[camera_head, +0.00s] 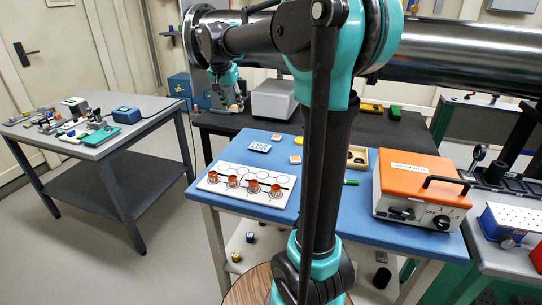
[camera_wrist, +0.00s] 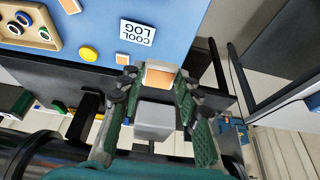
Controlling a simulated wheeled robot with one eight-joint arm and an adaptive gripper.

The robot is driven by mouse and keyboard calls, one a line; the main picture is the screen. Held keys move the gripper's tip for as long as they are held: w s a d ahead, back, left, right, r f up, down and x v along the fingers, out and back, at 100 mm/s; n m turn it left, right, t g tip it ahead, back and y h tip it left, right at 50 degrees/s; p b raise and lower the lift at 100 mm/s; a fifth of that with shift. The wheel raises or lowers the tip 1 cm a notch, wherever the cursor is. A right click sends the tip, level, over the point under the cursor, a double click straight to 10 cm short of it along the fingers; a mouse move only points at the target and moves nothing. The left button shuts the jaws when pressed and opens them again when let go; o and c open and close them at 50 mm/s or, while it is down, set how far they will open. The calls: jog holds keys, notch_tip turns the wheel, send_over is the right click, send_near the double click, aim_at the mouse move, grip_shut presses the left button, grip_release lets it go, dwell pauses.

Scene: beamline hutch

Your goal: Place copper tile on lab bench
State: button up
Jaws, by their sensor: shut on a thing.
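My gripper (camera_head: 230,98) hangs over the black-topped bench (camera_head: 215,122) at the back. In the wrist view its two green fingers (camera_wrist: 157,82) are closed on a copper tile (camera_wrist: 160,73). The tile shows a copper-coloured face with paler edges. In the head view the held tile is small and mostly hidden by the fingers. Two similar tiles, one near the back edge (camera_head: 276,137) and one further forward (camera_head: 295,159), lie on the blue-topped table (camera_head: 240,214). A grey-topped bench (camera_head: 138,101) stands apart at the left.
The blue table also holds a white rack (camera_head: 213,182) with several copper cups, a "COOL LOG" card (camera_wrist: 138,33), a yellow disc (camera_wrist: 88,54), a wooden tray (camera_wrist: 40,50) and an orange-topped box (camera_head: 419,174). A grey box (camera_head: 273,99) stands on the black bench. A large steel pipe (camera_head: 460,65) runs above.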

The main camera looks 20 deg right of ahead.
aim_at(239, 157)
notch_tip(239, 157, down, 20)
jog(key=shift+r, duration=0.15)
dwell(0.3)
jog(key=o, duration=0.9)
jog(key=shift+o, duration=0.2)
jog(key=v, duration=1.2)
jog(key=shift+w+r, duration=0.1)
